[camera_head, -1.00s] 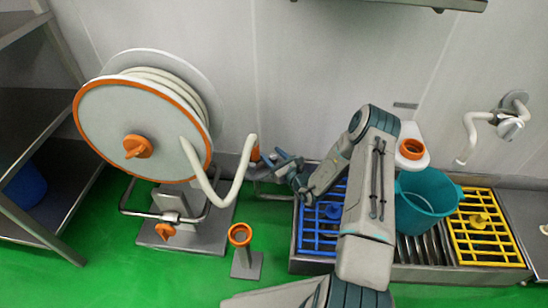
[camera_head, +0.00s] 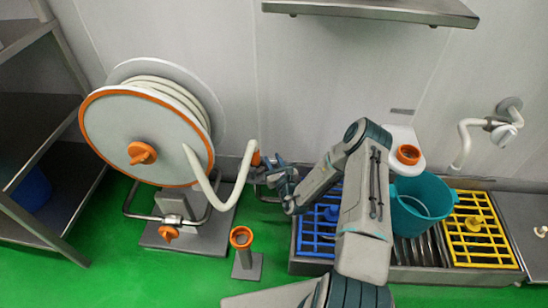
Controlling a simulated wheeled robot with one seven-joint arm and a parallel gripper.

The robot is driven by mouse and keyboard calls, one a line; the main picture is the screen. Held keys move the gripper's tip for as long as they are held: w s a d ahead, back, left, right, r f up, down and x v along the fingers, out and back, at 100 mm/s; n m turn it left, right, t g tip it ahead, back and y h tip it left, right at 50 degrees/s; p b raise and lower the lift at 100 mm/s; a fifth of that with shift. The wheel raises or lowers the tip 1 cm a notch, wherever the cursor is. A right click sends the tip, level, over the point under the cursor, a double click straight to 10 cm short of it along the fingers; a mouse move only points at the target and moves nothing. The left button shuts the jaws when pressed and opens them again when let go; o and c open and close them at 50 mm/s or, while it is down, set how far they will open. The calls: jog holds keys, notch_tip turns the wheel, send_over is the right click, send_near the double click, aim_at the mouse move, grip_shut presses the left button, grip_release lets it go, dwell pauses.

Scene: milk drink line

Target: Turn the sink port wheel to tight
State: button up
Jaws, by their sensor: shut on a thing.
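My gripper (camera_head: 264,170) is at the steel pipe left of the sink, just below the end of the white hose (camera_head: 234,175). It is shut on a part there, which looks like the sink port wheel; the jaws and wrist hide most of it. An orange piece (camera_head: 256,158) shows at the hose end, right beside the jaws. I cannot tell whether it belongs to the wheel or to the hose coupling. The angle of the wheel cannot be read. The sink (camera_head: 296,268) stands to the right, partly behind my arm.
A large hose reel (camera_head: 115,125) with an orange rim and knob stands left. An orange-topped post (camera_head: 241,240) stands on the green floor in front. A teal bucket (camera_head: 420,200) and blue and yellow grates (camera_head: 472,243) are on the sink. A steel shelf (camera_head: 370,10) overhangs above.

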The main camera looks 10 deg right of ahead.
jog(key=shift+s+m+h+p, duration=0.1)
jog(key=shift+m+h+p, duration=1)
jog(key=shift+h, duration=0.6)
jog(key=shift+f+h, duration=0.1)
jog(key=shift+h, duration=0.2)
jog(key=o, duration=0.9)
jog(key=shift+o, duration=0.2)
jog(key=s+p, duration=0.3)
jog(key=s, duration=1)
jog(key=shift+s+a+p, duration=0.3)
jog(key=shift+s+a, duration=0.1)
jog(key=shift+a, duration=0.05)
